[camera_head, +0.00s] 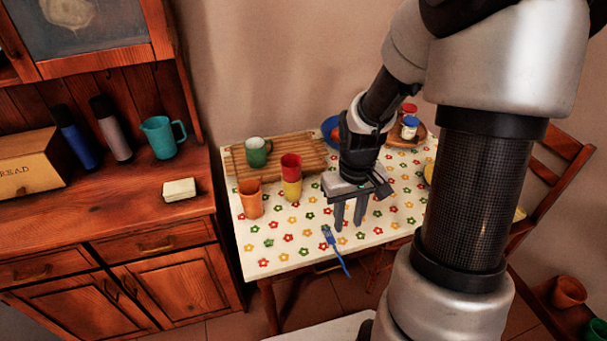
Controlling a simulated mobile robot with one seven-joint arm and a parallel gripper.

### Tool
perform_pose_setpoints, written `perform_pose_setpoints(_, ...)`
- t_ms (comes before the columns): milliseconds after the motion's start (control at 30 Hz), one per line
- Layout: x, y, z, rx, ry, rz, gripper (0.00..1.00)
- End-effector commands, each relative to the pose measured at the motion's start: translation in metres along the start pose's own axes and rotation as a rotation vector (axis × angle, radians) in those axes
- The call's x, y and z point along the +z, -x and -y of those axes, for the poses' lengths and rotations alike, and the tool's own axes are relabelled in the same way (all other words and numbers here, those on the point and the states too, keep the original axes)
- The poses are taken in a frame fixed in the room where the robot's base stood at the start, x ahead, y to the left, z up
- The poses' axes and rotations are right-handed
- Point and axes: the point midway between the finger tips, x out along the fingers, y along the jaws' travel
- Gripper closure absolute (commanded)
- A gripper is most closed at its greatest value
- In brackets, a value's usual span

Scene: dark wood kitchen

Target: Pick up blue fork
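The blue fork (336,252) lies on the flower-patterned table (283,247) near its front edge. One end of it reaches past that edge. My gripper (349,227) points down over the table, just above and to the right of the fork's upper end. Its two fingers are apart with a gap between them, and nothing shows between them. The fork is outside the fingers in this view. I cannot tell exactly how high the fingertips are above the table.
Jars (409,128) stand behind right. A wooden cabinet (180,285) is at left.

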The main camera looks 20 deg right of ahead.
Motion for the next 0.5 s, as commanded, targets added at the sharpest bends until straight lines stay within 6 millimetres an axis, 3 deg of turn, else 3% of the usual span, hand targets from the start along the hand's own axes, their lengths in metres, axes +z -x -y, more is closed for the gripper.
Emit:
perform_pose_setpoints(233, 0.004, -0.036, -0.002, -0.018, 0.007, 0.019, 0.71)
perform_pose_setpoints(500, 0.005, -0.096, 0.0, -0.018, 0.007, 0.019, 0.71)
